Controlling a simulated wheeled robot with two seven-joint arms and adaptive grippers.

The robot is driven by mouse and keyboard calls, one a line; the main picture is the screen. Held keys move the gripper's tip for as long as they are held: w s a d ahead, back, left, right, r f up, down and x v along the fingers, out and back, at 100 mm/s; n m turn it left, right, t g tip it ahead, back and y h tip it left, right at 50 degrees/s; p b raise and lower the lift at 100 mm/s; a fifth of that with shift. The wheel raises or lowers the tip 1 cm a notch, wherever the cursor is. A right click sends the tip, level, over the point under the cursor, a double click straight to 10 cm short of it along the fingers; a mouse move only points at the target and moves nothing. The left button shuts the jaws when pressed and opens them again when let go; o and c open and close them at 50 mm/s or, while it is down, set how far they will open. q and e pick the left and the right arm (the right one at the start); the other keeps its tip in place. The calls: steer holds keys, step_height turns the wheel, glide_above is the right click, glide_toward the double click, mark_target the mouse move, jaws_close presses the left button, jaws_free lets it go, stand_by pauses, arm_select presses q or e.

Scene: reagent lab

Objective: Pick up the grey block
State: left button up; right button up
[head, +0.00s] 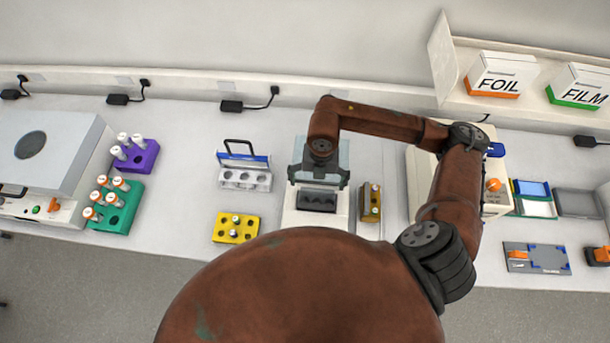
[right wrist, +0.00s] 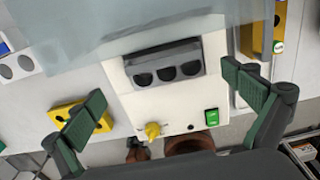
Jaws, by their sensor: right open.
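The grey block (head: 317,201) is a dark block with a row of three round wells. It sits on top of a white device (head: 300,221), and it also shows in the right wrist view (right wrist: 163,66). My right gripper (head: 319,178) is open above the device, just behind the block in the head view. In the right wrist view my right gripper (right wrist: 168,106) has its two fingers wide apart, with the block between and beyond them, untouched. My left gripper is not in view.
A clear lid (right wrist: 140,28) stands raised behind the block. A narrow yellow-brown holder (head: 371,203) stands close on the right. Bare bench lies between the racks.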

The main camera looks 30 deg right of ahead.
mark_target(318, 192)
steer(key=shift+w+d, duration=0.3)
steer(key=shift+w, duration=0.05)
steer(key=shift+f, duration=0.25)
steer(key=f+p, duration=0.1)
steer(key=f, duration=0.1)
steer(key=s+f+p, duration=0.1)
steer(key=f, duration=0.2)
steer(key=shift+a, duration=0.2)
steer(key=shift+w+f, duration=0.25)
steer(key=shift+f, duration=0.35)
steer(key=shift+s+f, duration=0.25)
steer(key=shift+s, duration=0.2)
steer(key=shift+w, duration=0.3)
steer(key=c, duration=0.3)
steer(key=shift+s, duration=0.2)
steer(key=c, duration=0.5)
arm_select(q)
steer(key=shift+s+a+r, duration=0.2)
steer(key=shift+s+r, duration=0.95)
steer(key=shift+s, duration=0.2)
arm_select(e)
steer(key=c, duration=1)
